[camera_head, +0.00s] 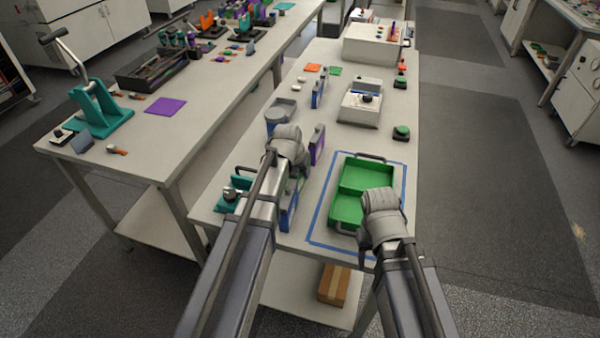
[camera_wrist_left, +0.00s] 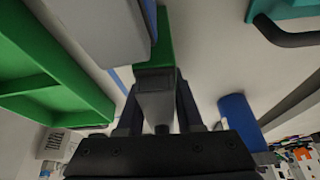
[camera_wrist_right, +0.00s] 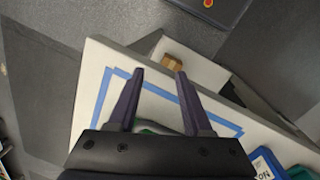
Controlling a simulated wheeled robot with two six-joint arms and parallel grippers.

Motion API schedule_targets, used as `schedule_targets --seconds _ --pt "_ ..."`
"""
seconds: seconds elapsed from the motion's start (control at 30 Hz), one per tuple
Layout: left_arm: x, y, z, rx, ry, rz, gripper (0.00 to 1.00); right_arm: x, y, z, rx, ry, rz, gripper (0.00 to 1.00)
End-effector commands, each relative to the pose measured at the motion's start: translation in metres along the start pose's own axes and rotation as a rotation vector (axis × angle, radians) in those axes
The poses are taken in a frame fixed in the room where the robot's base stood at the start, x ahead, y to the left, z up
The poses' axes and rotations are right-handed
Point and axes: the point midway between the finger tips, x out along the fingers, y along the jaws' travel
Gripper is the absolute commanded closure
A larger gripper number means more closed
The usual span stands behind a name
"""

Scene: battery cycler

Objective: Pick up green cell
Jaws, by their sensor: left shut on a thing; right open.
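The green cell (camera_wrist_left: 166,42), a green block with a grey end, is between the fingers of my left gripper (camera_wrist_left: 157,100) in the left wrist view. The fingers are shut on its grey end. My right gripper (camera_wrist_right: 155,80) is open and empty, above the front edge of the table. In the head view it is at the near right corner of the green tray (camera_head: 347,208), and its fingers are mostly hidden.
The tray has two empty compartments and stands inside a blue tape outline (camera_head: 323,208). A purple cell (camera_head: 317,146) and a blue cell (camera_head: 289,213) stand near my left gripper. A white device (camera_head: 360,108) stands farther back.

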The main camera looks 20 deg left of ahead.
Motion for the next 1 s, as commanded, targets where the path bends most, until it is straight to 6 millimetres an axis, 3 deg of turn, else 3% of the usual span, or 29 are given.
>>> schedule_targets --seconds 0.47,1.0 --pt "-0.030 0.000 -0.013 0.000 0.001 0.000 1.00 -0.032 0.003 0.002 0.000 0.000 0.000 0.50" --pt "-0.096 0.000 -0.040 0.000 0.001 0.000 1.00 -0.103 0.010 0.006 -0.002 0.000 0.000 0.50"
